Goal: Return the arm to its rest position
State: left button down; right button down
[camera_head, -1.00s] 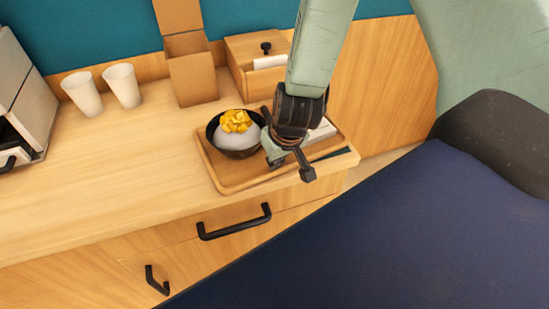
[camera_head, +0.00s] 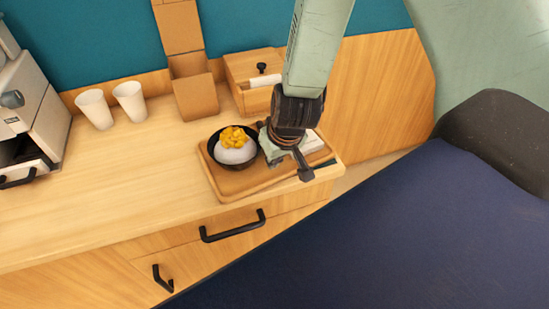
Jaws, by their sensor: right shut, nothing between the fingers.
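My right gripper (camera_head: 283,168) hangs over the right part of the wooden tray (camera_head: 232,190), just right of the dark bowl. It is shut and empty, with its fingers pointing down and partly hidden by its own wrist. The dark bowl (camera_head: 228,164) stands upright on the tray and holds a white mound with yellow topping (camera_head: 234,138). The gripper's left edge overlaps the bowl's right rim in the picture; I cannot tell whether they touch. My left gripper is not in view.
Two white cups (camera_head: 95,109) and an open cardboard box (camera_head: 197,97) stand at the back. A wooden box with a black knob (camera_head: 250,76) is behind the tray. A machine (camera_head: 32,110) stands at the left. The counter's left middle is clear. Black drawer handles (camera_head: 233,229) stick out in front.

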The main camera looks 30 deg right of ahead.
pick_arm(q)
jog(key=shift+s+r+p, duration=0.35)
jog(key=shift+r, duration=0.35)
pick_arm(e)
jog(key=shift+s+a+r, duration=0.1)
jog(key=shift+s+r, duration=0.15)
jog(key=shift+r, duration=0.45)
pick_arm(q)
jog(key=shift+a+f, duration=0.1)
pick_arm(e)
jog(key=shift+w, duration=0.1)
